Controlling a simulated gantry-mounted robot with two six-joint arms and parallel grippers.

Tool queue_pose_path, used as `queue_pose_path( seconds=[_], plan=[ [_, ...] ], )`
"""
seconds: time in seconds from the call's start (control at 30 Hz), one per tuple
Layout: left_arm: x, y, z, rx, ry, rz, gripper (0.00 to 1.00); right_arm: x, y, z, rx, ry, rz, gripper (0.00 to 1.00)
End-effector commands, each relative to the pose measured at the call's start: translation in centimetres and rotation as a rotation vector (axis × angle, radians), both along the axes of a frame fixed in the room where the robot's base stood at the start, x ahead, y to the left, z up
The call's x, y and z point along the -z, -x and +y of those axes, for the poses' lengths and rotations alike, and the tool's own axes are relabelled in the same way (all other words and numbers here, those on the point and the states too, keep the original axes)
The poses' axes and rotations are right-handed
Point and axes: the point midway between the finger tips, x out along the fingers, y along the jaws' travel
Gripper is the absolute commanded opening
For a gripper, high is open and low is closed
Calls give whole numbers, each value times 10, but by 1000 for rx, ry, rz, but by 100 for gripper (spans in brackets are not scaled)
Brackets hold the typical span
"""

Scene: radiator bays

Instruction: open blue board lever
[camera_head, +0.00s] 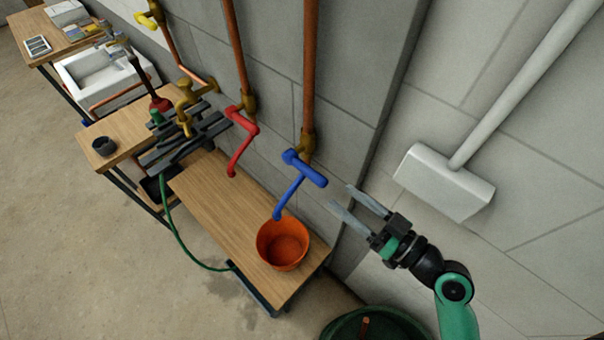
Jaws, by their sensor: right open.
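The blue lever (305,168) sits on a blue spout below a copper pipe on the grey wall. Its handle slants down to the right. The blue spout (290,197) hangs down toward an orange bucket (283,246) on the wooden bench. My right gripper (348,201) is open and empty. Its fingers point left toward the blue lever and appear just right of and below it, with a gap in the picture. I cannot tell the depth between them. My left gripper is not in view.
A red tap (239,140) hangs left of the blue one. A white wall box (444,182) with a pipe is on the right. The wooden bench (215,197) runs along the wall. A dark green tub (375,326) stands at the bottom. A green hose (181,240) hangs at left.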

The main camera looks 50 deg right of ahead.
Motion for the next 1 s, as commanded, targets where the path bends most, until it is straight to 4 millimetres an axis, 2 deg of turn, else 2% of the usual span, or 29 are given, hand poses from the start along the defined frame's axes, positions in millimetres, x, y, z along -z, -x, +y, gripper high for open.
queue_pose_path(
  seconds=[0.17,0.4,0.6,0.73,0.93,0.97,1.0],
  plan=[
    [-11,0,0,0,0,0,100,-5,-22,2,-7,1,0,59],
    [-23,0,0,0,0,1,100,-4,-77,2,-6,2,0,59],
    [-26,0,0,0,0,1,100,-2,-108,1,-4,1,-1,59],
    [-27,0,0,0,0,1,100,-1,-115,2,-3,1,0,59],
    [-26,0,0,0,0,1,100,-1,-115,2,-2,1,0,59],
    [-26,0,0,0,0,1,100,-1,-115,2,-2,1,0,58],
    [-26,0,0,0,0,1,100,-1,-115,2,-2,1,0,50]
  ],
)
